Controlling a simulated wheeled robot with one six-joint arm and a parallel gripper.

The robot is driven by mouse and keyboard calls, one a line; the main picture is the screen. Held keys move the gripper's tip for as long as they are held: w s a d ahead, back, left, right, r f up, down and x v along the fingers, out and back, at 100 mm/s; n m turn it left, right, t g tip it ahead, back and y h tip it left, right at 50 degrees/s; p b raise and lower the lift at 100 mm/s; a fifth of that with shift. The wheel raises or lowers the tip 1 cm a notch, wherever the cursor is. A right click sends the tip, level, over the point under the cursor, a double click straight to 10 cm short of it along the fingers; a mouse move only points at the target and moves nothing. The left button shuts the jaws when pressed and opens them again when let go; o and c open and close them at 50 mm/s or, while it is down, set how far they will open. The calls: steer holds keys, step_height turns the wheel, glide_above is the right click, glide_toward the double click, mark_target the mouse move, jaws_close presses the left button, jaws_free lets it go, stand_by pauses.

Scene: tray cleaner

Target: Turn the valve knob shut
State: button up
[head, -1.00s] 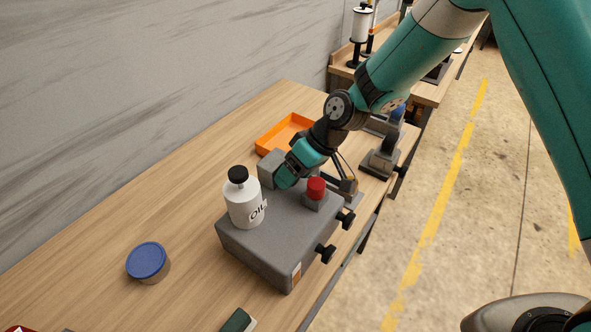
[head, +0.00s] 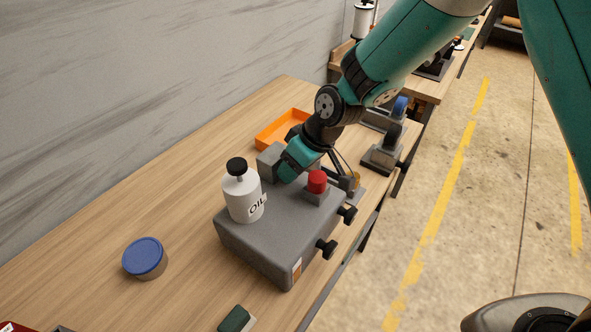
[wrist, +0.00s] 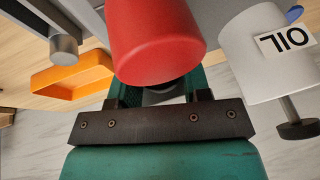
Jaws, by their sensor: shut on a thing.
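The grey box (head: 268,247) on the wooden table carries a red cylindrical cap (head: 317,181) on a small block. The red cap fills the upper middle of the wrist view (wrist: 155,40). My gripper (head: 287,176) points down at the box top, just beyond and left of the red cap. In the wrist view its two fingers straddle a dark grey part, which I take as the valve knob (wrist: 163,96). My gripper is shut on it. The red cap hides most of this knob and the fingertips, so its angle cannot be told.
A white oil bottle (head: 243,199) with a black top stands on the box, left of my gripper. Black knobs (head: 326,249) stick out of the box's right side. An orange tray (head: 283,129) lies behind. A blue-lidded tub (head: 145,257) stands left, with bare table around it.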

steer(key=t+h+b, duration=0.2)
steer(key=t+b, duration=0.1)
steer(key=n+t+h+b, duration=0.1)
steer(key=b, duration=0.1)
steer(key=shift+s+a+f+t, duration=0.2)
steer(key=shift+s+a+t, duration=0.1)
steer(key=shift+t, duration=0.1)
steer(key=shift+n+t+h+b, duration=0.5)
steer(key=shift+t+h+b, duration=0.8)
steer(key=shift+b, duration=0.35)
steer(key=shift+r, duration=0.15)
steer(key=o, duration=0.9)
steer(key=shift+s, duration=0.1)
steer(key=shift+o, duration=0.2)
steer(key=shift+s+f, duration=0.1)
steer(key=shift+f, duration=0.1)
